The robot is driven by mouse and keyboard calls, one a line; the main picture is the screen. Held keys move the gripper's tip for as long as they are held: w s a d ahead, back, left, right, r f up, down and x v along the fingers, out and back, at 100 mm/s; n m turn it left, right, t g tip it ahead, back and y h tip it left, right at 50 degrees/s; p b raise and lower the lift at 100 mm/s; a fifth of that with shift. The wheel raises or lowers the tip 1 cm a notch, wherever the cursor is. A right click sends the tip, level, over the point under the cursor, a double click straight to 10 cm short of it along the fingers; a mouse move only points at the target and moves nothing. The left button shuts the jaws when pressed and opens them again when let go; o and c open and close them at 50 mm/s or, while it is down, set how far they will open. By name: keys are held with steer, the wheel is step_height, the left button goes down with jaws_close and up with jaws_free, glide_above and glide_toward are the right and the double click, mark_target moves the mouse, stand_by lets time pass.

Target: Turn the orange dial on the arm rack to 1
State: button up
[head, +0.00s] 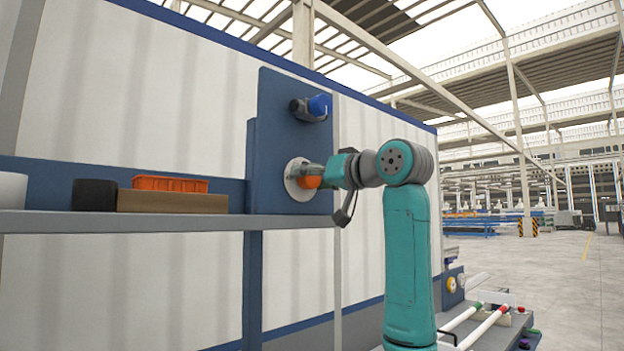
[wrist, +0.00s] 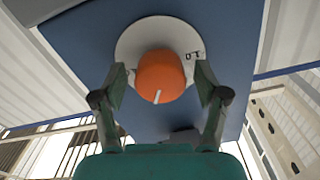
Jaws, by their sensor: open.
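The orange dial (head: 311,181) sits on a round white plate (head: 292,180) on the blue panel (head: 290,95) of the rack. In the wrist view the orange dial (wrist: 160,77) is a rounded knob with a white pointer line on its lower edge. Dark marks show on the right of the white plate (wrist: 128,45); I cannot read them clearly. My gripper (head: 322,177) reaches the dial from the right. In the wrist view my gripper (wrist: 161,78) is open, with one finger on each side of the dial and a small gap visible at each side.
A blue knob (head: 319,105) on a dark mount juts from the panel above the dial. A shelf (head: 160,222) to the left bears an orange crate (head: 170,184), a brown box (head: 172,201) and a black object (head: 94,195). Pipes (head: 490,321) lie low at the right. Open floor extends beyond.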

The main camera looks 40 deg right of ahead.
steer(key=c, duration=1.2)
steer(key=shift+o, duration=0.2)
steer(key=shift+n, duration=0.4)
steer(key=n, duration=0.4)
steer(key=shift+n, duration=0.3)
steer(key=n, duration=1.2)
steer(key=shift+n, duration=0.4)
steer(key=n, duration=0.5)
steer(key=shift+n, duration=0.3)
steer(key=shift+f, duration=0.1)
